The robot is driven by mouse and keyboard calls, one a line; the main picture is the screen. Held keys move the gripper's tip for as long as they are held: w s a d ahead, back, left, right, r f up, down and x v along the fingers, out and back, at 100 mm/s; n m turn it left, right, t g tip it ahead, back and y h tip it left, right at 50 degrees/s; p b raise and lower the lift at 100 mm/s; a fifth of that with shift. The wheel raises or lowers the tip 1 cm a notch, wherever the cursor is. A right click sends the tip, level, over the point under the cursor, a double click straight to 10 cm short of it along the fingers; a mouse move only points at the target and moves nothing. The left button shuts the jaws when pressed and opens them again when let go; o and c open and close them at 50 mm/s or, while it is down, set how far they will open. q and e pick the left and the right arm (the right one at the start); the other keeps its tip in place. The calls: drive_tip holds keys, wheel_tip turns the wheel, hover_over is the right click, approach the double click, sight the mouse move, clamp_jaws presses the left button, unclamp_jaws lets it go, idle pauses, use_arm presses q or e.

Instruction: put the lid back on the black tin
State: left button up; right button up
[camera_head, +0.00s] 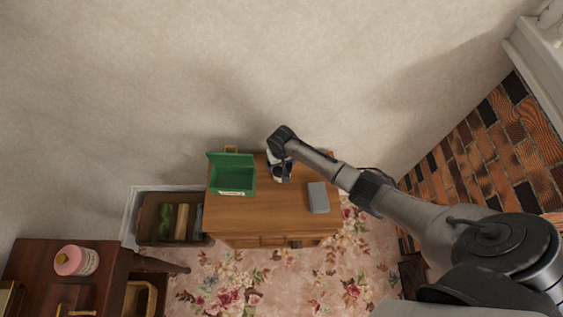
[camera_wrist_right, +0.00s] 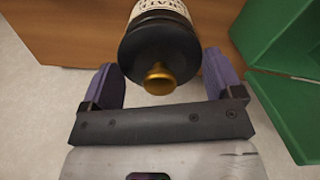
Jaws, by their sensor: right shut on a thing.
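The black tin (camera_wrist_right: 160,8), with a cream label, shows at the top of the right wrist view. A black domed lid (camera_wrist_right: 158,42) with a gold knob faces the camera against the tin's labelled body; I cannot tell whether it is fully seated. My right gripper (camera_head: 283,174) is over the back of the small wooden table. In the wrist view its two purple fingers flank the black lid, shut on it. In the head view the gripper and wrist largely hide the tin and lid. My left gripper is not in view.
An open green box (camera_head: 232,180) stands left of my gripper on the wooden table (camera_head: 270,215). A grey block (camera_head: 318,197) lies to the right. A crate (camera_head: 148,220) stands left of the table, and a pink-lidded jar (camera_head: 75,260) stands on a darker table. The table's front is clear.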

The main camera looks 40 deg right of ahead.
drive_tip(key=shift+p, duration=0.3)
idle(0.8)
drive_tip(key=shift+f, duration=0.15)
idle(0.5)
drive_tip(key=shift+p, duration=0.5)
idle(0.5)
drive_tip(key=o, duration=0.7)
